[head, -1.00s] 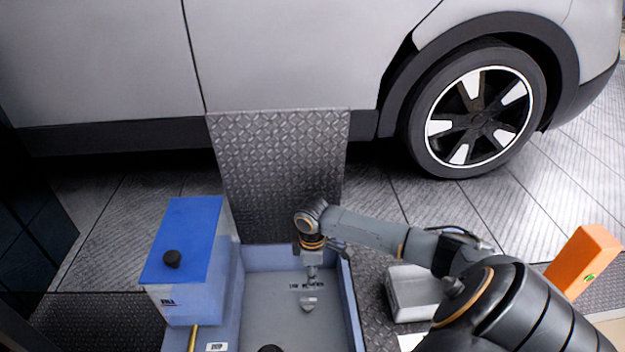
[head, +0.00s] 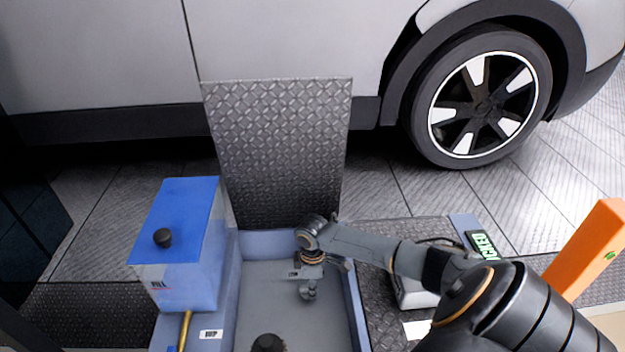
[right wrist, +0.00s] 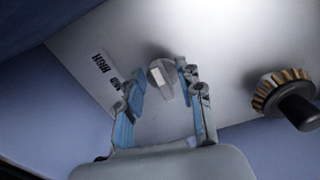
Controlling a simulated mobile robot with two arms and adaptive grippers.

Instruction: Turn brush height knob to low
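The grey round knob (right wrist: 161,77), with a pale bar across its face, sits on a light grey panel (right wrist: 100,40) beside dark lettering (right wrist: 103,66) that I cannot read surely. My right gripper (right wrist: 161,72) is open, with one blue-padded finger on each side of the knob. I cannot tell whether the pads touch it. In the head view my right gripper (head: 308,292) points down over the grey panel inside the blue tray-like housing (head: 362,335) and hides the knob. My left gripper is not in view.
A black knob-like part with a brown bristly ring (right wrist: 290,102) stands close by; its dark top shows in the head view (head: 268,343). A blue box (head: 190,215) is at the left, an orange post (head: 590,245) at the right. A car (head: 290,45) stands behind.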

